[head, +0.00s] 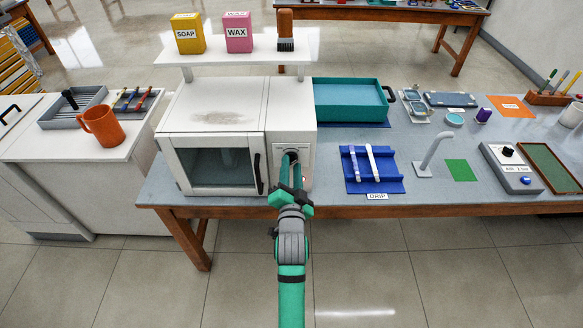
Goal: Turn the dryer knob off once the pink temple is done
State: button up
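The white dryer (213,118) stands on the left part of the table, its windowed door (222,168) shut. Its front panel (307,160) is to the right of the door. My gripper (291,162) reaches up to this panel, with its fingertips at the knob's place. The fingers hide most of the knob, so I cannot see its setting or whether they are closed on it. No pink temple shows; the inside of the dryer looks dark through the glass. Two pale temple-like strips (373,162) lie on the blue drip rack (393,186).
A black door handle (257,174) is just left of my gripper. A shelf (258,48) above holds a soap box (188,34), a pink wax box (237,32) and a brush (285,30). A teal tray (350,111) and a bent grey stand (430,155) are to the right.

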jog(key=shift+w, duration=0.15)
jog(key=shift+c, duration=0.2)
grip_shut()
jog(key=shift+n, duration=0.4)
jog(key=n, duration=0.2)
jog(key=shift+n, duration=0.4)
jog(key=n, duration=0.3)
jog(key=shift+n, duration=0.3)
jog(key=n, duration=0.5)
jog(key=shift+a, duration=0.15)
jog(key=n, duration=0.5)
jog(key=shift+n, duration=0.5)
